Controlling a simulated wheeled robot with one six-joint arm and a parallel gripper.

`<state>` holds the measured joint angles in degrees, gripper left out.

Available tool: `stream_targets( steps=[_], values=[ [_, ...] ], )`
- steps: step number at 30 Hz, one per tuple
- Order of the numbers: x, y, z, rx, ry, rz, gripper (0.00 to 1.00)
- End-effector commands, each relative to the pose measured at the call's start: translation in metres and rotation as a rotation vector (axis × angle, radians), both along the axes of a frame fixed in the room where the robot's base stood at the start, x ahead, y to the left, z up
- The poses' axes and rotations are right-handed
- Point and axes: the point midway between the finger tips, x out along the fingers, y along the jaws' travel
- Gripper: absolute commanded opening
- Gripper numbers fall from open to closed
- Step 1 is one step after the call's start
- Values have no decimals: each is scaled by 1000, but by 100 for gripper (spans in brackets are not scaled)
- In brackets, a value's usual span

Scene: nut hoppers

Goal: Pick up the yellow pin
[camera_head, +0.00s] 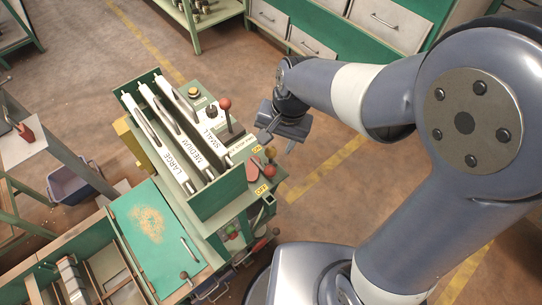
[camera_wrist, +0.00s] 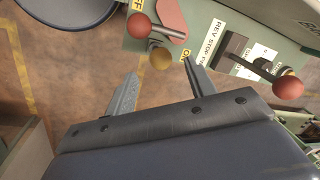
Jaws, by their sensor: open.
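The yellow pin shows as a dull yellow ball (camera_wrist: 160,58) beside the ON label on the green machine's end panel. It also shows in the head view (camera_head: 270,152), just above a red ball knob (camera_head: 270,170). My gripper (camera_wrist: 160,69) is open and empty. In the wrist view the yellow ball appears between and slightly beyond its two fingertips; the gap in depth is hard to judge. In the head view my gripper (camera_head: 279,143) is just right of the machine's corner, near the pin. The pin's shaft is not clearly visible.
A red ball knob (camera_wrist: 140,25) with a red plate is close to the pin. A red-knobbed lever (camera_wrist: 288,87) stands on the REV STOP panel at right. The hopper machine (camera_head: 205,190) has LARGE, MEDIUM and SMALL slots. Floor right of it (camera_head: 335,180) is clear.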

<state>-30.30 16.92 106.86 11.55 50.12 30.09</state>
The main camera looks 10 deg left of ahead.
Motion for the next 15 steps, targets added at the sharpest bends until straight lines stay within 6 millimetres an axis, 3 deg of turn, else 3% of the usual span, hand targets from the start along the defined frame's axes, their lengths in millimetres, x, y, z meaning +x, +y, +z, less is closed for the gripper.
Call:
stream_targets(
  steps=[15],
  values=[
    [0, 11, -52, -2, 2, 0, 52]
  ],
)
